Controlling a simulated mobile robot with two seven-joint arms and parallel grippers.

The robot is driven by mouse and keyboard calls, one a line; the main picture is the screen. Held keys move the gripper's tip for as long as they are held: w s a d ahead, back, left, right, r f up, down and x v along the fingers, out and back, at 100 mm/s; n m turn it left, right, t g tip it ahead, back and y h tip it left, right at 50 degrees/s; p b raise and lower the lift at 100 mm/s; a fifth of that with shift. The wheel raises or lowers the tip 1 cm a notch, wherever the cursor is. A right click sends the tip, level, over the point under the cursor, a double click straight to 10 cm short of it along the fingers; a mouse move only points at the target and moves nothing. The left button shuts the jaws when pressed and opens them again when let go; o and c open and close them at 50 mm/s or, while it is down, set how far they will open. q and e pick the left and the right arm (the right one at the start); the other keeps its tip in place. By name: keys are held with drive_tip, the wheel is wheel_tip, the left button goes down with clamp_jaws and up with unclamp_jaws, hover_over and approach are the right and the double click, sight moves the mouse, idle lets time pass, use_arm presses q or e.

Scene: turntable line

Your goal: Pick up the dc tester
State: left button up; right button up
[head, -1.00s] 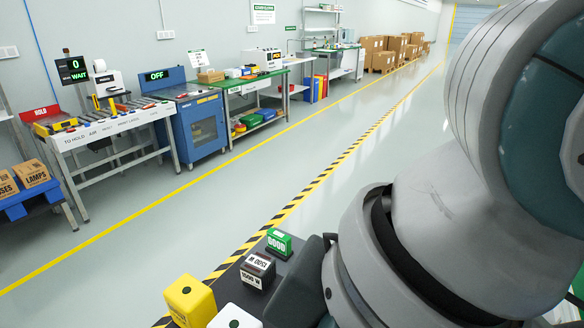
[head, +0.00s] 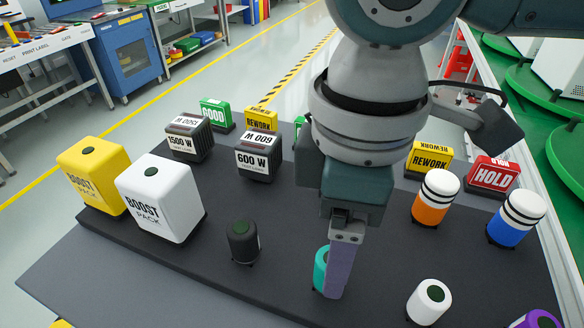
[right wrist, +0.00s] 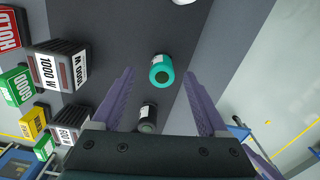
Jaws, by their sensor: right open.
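No label reading "dc tester" is legible, so I cannot tell for sure which item it is. A teal cylinder (head: 320,268) stands on the dark board, partly hidden behind my right gripper (head: 336,290). In the right wrist view the teal cylinder (right wrist: 162,72) appears between the two purple fingers of my open right gripper (right wrist: 159,76), with nothing held. Whether the fingers reach down around it is unclear. A black cylinder (head: 242,242) stands left of the gripper; it also shows in the right wrist view (right wrist: 148,118). My left gripper is not in view.
The dark board (head: 160,276) also bears yellow (head: 92,180) and white (head: 158,200) boost packs, 1500 W (head: 188,138) and 600 W (head: 257,158) blocks, a HOLD block (head: 492,178), and white (head: 428,302), orange (head: 435,198), blue (head: 515,220) and purple (head: 538,320) cylinders.

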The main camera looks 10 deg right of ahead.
wheel_tip(320, 180, down, 4)
drive_tip(key=shift+a+f, duration=0.15)
drive_tip(key=shift+f, duration=0.1)
drive_tip(key=shift+c, duration=0.4)
clamp_jaws()
